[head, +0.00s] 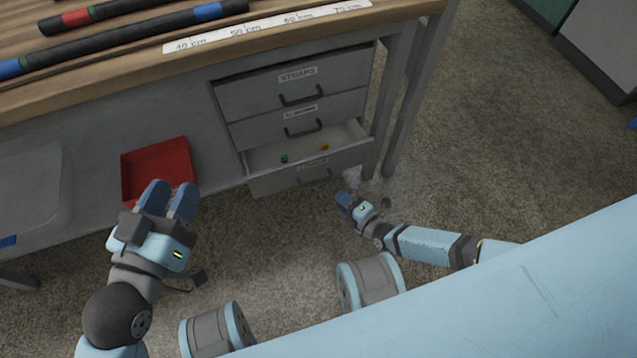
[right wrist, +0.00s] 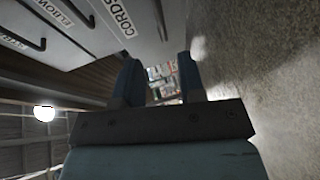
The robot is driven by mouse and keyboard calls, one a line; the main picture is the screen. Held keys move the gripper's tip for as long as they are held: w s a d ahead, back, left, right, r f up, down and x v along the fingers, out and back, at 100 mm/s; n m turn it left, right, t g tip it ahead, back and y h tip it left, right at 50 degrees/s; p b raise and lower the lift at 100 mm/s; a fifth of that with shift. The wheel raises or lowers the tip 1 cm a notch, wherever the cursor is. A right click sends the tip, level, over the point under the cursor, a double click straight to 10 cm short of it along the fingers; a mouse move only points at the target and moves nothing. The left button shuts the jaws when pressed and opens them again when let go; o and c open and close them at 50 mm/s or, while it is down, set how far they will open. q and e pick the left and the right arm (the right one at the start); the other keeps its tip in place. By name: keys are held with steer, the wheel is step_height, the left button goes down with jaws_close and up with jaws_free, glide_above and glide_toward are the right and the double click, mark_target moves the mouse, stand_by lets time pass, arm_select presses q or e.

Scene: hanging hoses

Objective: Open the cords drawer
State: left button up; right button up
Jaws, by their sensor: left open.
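The cords drawer (head: 268,185) is the bottom of three drawers under the workbench. It stands partly open, and its inside shows a small green piece (head: 284,158) and a yellow piece (head: 325,147). Its handle (head: 316,177) is dim and hard to make out. My right gripper (head: 343,199) is low, to the right of that handle and apart from it in the head view. In the right wrist view its fingers (right wrist: 159,88) are apart with nothing between them, and the CORDS label (right wrist: 120,18) shows above. My left gripper (head: 168,198) is open and empty, left of the drawers.
The straps drawer (head: 330,88) and the middle drawer (head: 265,130) above are shut. A red bin (head: 152,168) is behind my left gripper. Hoses (head: 130,36) and a measuring strip (head: 265,27) lie on the benchtop.

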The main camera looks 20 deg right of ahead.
mark_target(318, 182)
arm_select(q)
steer(key=shift+w+a+f+m+b, duration=0.1)
steer(key=shift+w+f+m+b, duration=0.2)
steer(key=shift+f+b, duration=0.4)
steer(key=shift+w+a+f+m+b, duration=0.15)
steer(key=shift+f+m+b, duration=0.3)
steer(key=shift+b, duration=0.5)
steer(key=shift+w+a+f+m+b, duration=0.1)
steer(key=shift+w+f+m+b, duration=0.35)
steer(key=shift+b, duration=0.35)
arm_select(e)
steer(key=shift+x, duration=5.65)
arm_select(q)
steer(key=shift+s, duration=0.15)
arm_select(e)
jaws_close()
